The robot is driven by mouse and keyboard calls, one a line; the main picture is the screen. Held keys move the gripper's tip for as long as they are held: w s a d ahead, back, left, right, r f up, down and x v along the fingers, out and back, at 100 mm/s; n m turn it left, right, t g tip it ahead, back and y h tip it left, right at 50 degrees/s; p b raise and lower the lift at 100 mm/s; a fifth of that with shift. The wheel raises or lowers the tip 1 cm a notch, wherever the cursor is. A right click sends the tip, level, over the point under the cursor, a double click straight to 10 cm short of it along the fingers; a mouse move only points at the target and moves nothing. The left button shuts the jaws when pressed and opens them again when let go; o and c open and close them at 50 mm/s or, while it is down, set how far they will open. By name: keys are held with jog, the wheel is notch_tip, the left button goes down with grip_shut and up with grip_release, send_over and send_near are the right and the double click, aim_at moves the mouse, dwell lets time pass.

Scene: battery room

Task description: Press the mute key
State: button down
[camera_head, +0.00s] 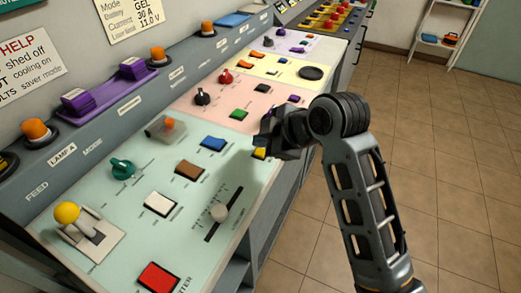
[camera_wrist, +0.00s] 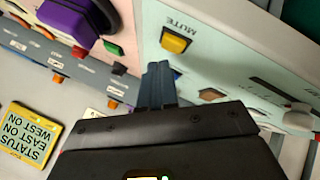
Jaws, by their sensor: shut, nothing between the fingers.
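The mute key is a yellow square key (camera_wrist: 176,40) in a dark frame on the pale green panel, with the word MUTE beside it in the wrist view. In the head view only part of the yellow key (camera_head: 259,153) shows, just below my gripper, which hides the rest. My gripper (camera_head: 264,141) is shut and empty over the panel's right edge. In the wrist view the closed fingertips (camera_wrist: 158,68) are near the yellow key but appear apart from it. The exact gap to the key cannot be told.
Around it on the panel are a blue key (camera_head: 213,144), a brown key (camera_head: 189,169), a white key (camera_head: 160,204) and a slider (camera_head: 220,212). A guarded orange button (camera_head: 168,125) and a yellow-topped lever (camera_head: 68,213) stand higher. The tiled floor at right is clear.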

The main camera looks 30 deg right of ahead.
aim_at(263, 154)
jog(key=shift+f, duration=0.15)
jog(key=shift+f, duration=0.25)
jog(key=shift+f, duration=0.5)
dwell(0.8)
jog(key=shift+r, duration=0.1)
jog(key=shift+r+p, duration=0.8)
jog(key=shift+r, duration=0.05)
notch_tip(263, 154, up, 5)
jog(key=p, duration=0.5)
jog(key=shift+s+f, duration=0.1)
dwell(0.8)
